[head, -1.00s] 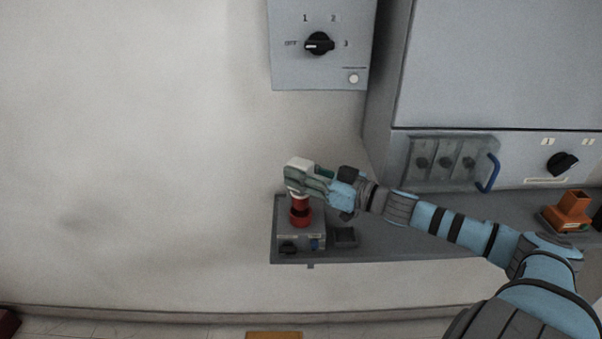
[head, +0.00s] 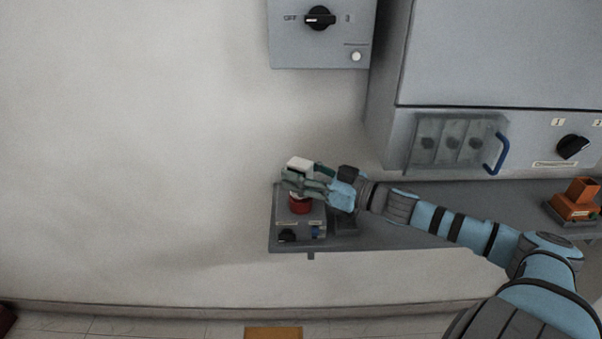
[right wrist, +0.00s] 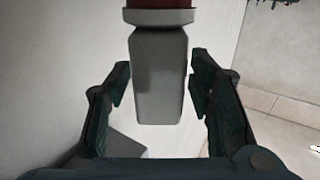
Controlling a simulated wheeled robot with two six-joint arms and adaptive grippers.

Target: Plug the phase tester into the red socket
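The phase tester (head: 299,163) is a pale grey-white block standing upright in the red socket (head: 300,207), on a small grey box. In the right wrist view the tester (right wrist: 158,75) hangs inverted in the picture, with a wider collar and a red part at the top edge. My right gripper (head: 307,184) has its fingers on either side of the tester. In the wrist view the right gripper (right wrist: 160,82) is open, with narrow gaps between the fingers and the tester. How deep the tester sits is hidden. My left gripper is not in view.
The grey box (head: 288,228) stands at the left end of a grey shelf (head: 390,230). A switch panel (head: 322,45) hangs above. A cabinet with a clear cover and blue handle (head: 498,155) is on the right. An orange block (head: 575,203) sits farther right.

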